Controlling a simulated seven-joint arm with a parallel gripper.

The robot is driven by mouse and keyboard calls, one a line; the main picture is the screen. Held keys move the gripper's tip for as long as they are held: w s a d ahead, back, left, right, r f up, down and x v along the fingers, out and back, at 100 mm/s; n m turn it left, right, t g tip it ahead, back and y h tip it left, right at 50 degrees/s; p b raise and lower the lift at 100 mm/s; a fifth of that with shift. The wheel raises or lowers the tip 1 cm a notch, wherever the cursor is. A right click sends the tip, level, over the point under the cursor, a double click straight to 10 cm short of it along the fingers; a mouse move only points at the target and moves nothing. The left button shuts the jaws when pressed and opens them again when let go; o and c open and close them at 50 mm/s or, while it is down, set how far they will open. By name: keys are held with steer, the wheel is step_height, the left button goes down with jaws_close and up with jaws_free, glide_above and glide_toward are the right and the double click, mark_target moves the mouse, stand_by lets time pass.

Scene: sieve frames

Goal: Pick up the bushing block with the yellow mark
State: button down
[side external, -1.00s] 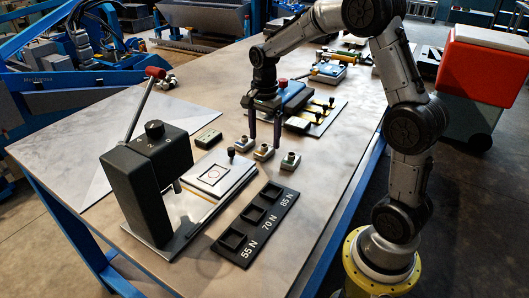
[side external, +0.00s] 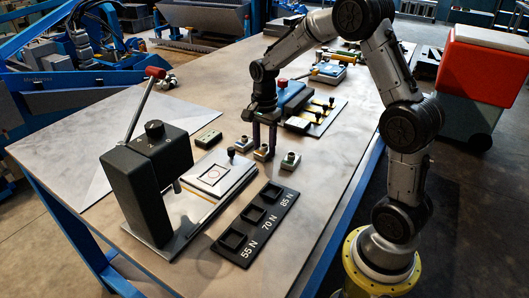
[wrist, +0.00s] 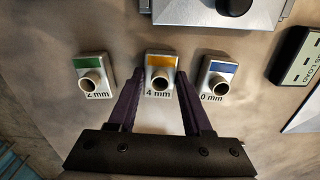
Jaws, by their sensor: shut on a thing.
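The bushing block with the yellow mark (wrist: 160,66) is the middle one of three and reads "4 mm". It also shows in the side view (side external: 262,153), upright at table level. My gripper (wrist: 160,84) is shut on it, one dark finger at each side; the side view shows the fingers (side external: 264,146) pointing straight down around it. A green-marked block (wrist: 92,76) stands to its left in the wrist view, and a blue-marked block (wrist: 219,76) reading "0 mm" to its right. Both are apart from my fingers.
A black tray (side external: 237,243) with three square pockets, labelled 55 N, 70 N and 85 N, lies in front of the blocks. A black lever press (side external: 150,185) with a metal plate stands at the left. A blue-topped fixture (side external: 292,97) stands close behind my gripper.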

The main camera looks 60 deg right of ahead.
steer(key=shift+r, duration=0.25)
